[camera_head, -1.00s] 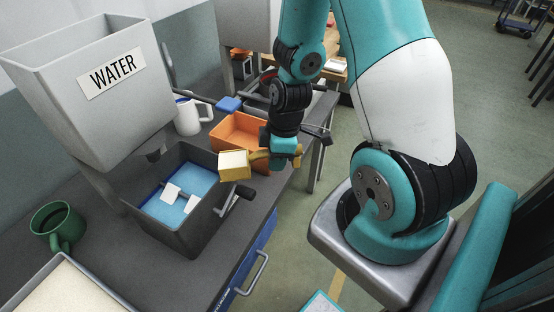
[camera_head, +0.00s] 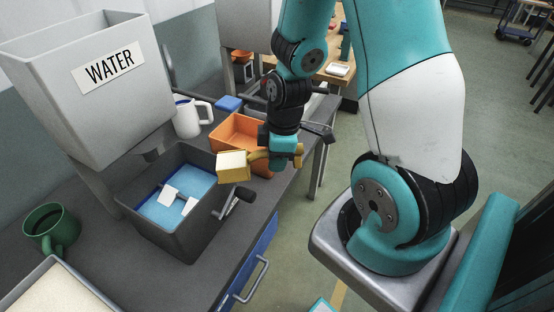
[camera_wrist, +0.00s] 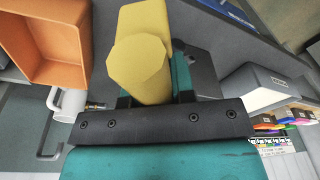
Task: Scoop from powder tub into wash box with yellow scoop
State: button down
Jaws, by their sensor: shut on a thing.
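My gripper (camera_head: 285,152) is shut on the handle of the yellow scoop (camera_head: 233,167). The scoop is held above the bench, between the wash box and an orange open box (camera_head: 236,125). Its block-shaped head points left; its top is pale yellow, and I cannot tell whether powder is in it. The dark grey wash box (camera_head: 152,226) holds blue liquid with white paddles and has a crank on its right side. A tray (camera_head: 32,282) with cream-coloured, powder-like contents is cut off at lower left. The scoop (camera_wrist: 140,55) fills the upper middle of the wrist view.
A grey WATER hopper (camera_head: 125,95) stands over the back of the wash box. A white mug (camera_head: 187,118) is behind the box, a green mug (camera_head: 50,228) to its left. A blue block (camera_head: 229,103) lies near the orange box. Open floor is right of the bench.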

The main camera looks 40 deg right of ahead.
aim_at(258, 151)
jog(key=shift+w+a+r+g+h+p, duration=0.3)
jog(key=shift+w+a+r+h+p, duration=0.15)
jog(key=shift+r+p, duration=0.3)
jog(key=shift+w+a+r+g+h+p, duration=0.35)
jog(key=shift+w+a+r+h+p, duration=0.2)
jog(key=shift+p, duration=0.25)
jog(key=shift+w+a+r+g+h+p, duration=0.35)
jog(key=shift+a+r+p, duration=0.1)
jog(key=shift+a+p, duration=0.3)
jog(key=shift+w+a+r+g+h+p, duration=0.5)
jog(key=shift+w+a+r+h+p, duration=0.1)
jog(key=shift+w+a+r+p, duration=0.3)
jog(key=shift+w+a+r+g+h+p, duration=0.55)
jog(key=shift+w+a+p, duration=0.15)
jog(key=shift+a+p, duration=0.3)
jog(key=shift+w+a+r+g+h+p, duration=0.25)
jog(key=shift+w+a+r+h+p, duration=0.15)
jog(key=shift+p, duration=0.3)
jog(key=shift+w+a+r+g+h+p, duration=0.6)
jog(key=shift+a+p, duration=0.25)
jog(key=shift+p, duration=0.8)
